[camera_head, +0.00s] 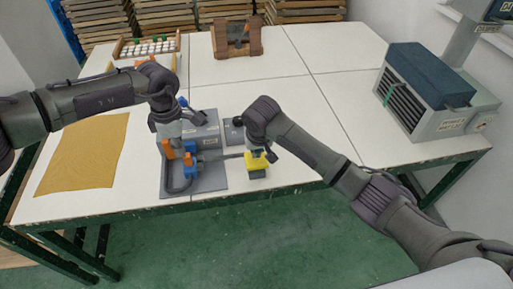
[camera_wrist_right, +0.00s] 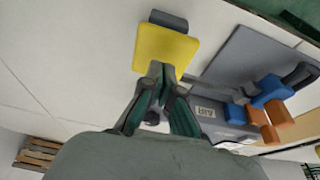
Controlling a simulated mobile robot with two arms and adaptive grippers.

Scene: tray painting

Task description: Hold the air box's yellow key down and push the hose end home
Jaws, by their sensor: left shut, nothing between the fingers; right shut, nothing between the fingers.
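The grey air box (camera_head: 200,132) stands on a grey base plate (camera_head: 208,181); its AIR label (camera_wrist_right: 205,112) shows in the right wrist view. The yellow key (camera_head: 256,162) is at its right, and is large in the right wrist view (camera_wrist_right: 160,48). My right gripper (camera_wrist_right: 160,72) is shut and empty, its fingertips at the key's edge, apparently touching it; how far the key is pressed cannot be told. My left gripper (camera_head: 179,152) is shut and empty, among orange and blue parts (camera_head: 189,166). A dark hose (camera_head: 172,184) curves beside them; its end is hidden.
An ochre cloth (camera_head: 85,155) lies at the left. A wooden rack of white pieces (camera_head: 148,47) and a brown wooden holder (camera_head: 237,40) stand at the back. A grey vented machine (camera_head: 425,95) is at the right. The table between is clear.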

